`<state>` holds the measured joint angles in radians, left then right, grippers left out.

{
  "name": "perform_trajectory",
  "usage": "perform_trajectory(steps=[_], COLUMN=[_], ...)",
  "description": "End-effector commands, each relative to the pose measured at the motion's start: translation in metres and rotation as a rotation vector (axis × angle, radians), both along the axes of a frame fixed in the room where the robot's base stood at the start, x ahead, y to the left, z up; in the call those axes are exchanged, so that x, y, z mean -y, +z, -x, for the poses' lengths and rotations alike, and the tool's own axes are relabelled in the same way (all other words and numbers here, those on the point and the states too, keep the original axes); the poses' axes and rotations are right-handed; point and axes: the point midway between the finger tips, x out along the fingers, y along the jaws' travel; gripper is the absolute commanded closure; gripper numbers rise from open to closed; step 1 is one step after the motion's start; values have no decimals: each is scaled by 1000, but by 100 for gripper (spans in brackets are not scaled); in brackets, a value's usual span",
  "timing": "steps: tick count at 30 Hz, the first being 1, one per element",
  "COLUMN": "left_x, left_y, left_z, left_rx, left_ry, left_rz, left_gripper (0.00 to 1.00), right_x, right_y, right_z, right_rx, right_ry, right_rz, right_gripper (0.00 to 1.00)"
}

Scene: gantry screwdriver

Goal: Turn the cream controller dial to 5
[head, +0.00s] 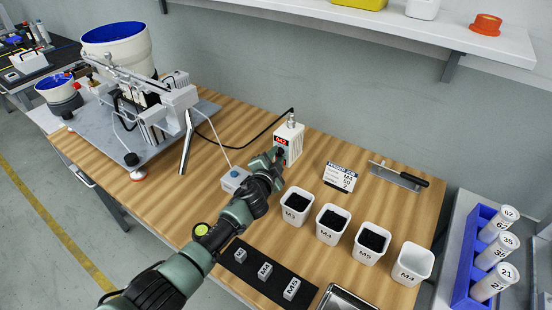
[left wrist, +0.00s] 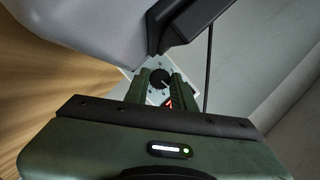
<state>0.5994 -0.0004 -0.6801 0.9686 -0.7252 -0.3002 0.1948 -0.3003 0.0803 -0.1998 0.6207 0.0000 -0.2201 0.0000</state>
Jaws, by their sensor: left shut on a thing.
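The cream controller (head: 295,137) is a small upright box on the wooden table, near its back edge, with a red display on its front. My left gripper (head: 279,156) reaches it from the front, and its fingers cover the lower part of the controller's face in the head view. In the left wrist view the black dial (left wrist: 159,79) sits between the two fingertips (left wrist: 159,84), with marks around it. The gripper is shut on the dial. The red display (left wrist: 169,103) is partly hidden by the fingers, and I cannot read the dial's setting. My right gripper is not in view.
A small box with a blue button (head: 233,178) stands left of my left gripper. Right of it are white bins (head: 297,220), a printed card (head: 340,177) and a black-handled tool (head: 398,175). The feeder machine (head: 150,110) fills the table's left end.

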Motion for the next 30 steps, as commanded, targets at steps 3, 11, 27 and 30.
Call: perform_trajectory(steps=[3, 11, 27, 30], left_x=[1, 0, -1, -3], left_y=[-5, -1, 0, 3], left_z=[0, 1, 4, 14], left_rx=[35, 44, 45, 44], left_ry=[0, 1, 0, 2], left_rz=[-47, -65, -66, -64], left_gripper=[100, 100, 53, 53], right_x=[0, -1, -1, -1], right_y=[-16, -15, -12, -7], right_z=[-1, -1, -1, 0], right_rx=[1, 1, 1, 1], right_ry=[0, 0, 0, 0], right_rz=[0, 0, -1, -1], right_gripper=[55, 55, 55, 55])
